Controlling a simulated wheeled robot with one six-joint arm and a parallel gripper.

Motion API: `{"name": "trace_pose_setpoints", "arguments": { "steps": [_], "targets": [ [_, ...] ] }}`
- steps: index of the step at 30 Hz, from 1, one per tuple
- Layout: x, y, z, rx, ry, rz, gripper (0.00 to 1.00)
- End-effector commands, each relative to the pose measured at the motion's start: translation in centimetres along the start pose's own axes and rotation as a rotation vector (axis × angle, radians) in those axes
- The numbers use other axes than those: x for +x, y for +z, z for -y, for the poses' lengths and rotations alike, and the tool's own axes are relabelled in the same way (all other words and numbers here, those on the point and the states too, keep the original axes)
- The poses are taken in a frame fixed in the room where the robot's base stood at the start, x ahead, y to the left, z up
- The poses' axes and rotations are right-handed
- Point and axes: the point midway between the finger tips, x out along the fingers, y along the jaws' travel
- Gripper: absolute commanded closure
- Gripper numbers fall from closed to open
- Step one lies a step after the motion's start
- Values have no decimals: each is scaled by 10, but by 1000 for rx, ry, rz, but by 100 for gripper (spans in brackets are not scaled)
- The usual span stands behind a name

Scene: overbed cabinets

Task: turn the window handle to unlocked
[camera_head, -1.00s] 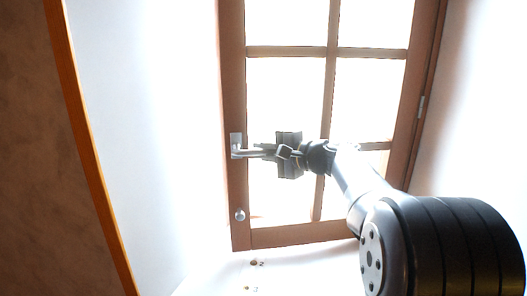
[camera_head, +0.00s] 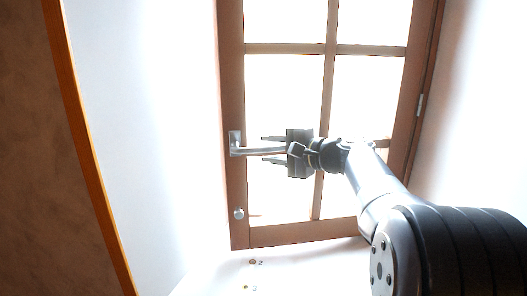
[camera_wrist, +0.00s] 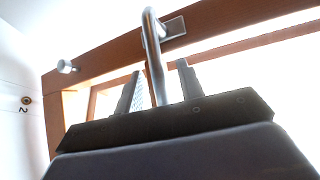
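The window handle (camera_head: 262,151) is a grey metal lever on a plate at the left side of the brown window frame. It points right, about level, in the head view. In the wrist view the handle (camera_wrist: 152,50) bends out from its plate and runs down between my fingers. My gripper (camera_head: 264,149) is open, with one finger above the lever and one below, and gaps show on both sides. The wrist view also shows my gripper (camera_wrist: 157,67) with its fingers apart around the bar. The lever's free end is hidden near the gripper body.
A round silver knob (camera_head: 238,214) sits lower on the frame; it also shows in the wrist view (camera_wrist: 65,66). Bright panes (camera_head: 285,90) lie behind the gripper. A white wall (camera_head: 150,120) stands left, and a hinge (camera_head: 421,105) is at the right.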

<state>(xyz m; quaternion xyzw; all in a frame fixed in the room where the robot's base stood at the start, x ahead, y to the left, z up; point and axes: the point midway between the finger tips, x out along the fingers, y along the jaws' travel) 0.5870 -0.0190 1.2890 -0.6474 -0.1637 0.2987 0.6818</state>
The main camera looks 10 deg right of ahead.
Motion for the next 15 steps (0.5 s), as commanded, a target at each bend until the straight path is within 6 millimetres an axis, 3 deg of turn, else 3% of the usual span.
{"name": "trace_pose_setpoints", "arguments": {
  "steps": [6,15],
  "targets": [
    [-46,-1,-2,-2,-1,-5,64],
    [-76,0,-1,-1,1,-1,64]
  ]
}}
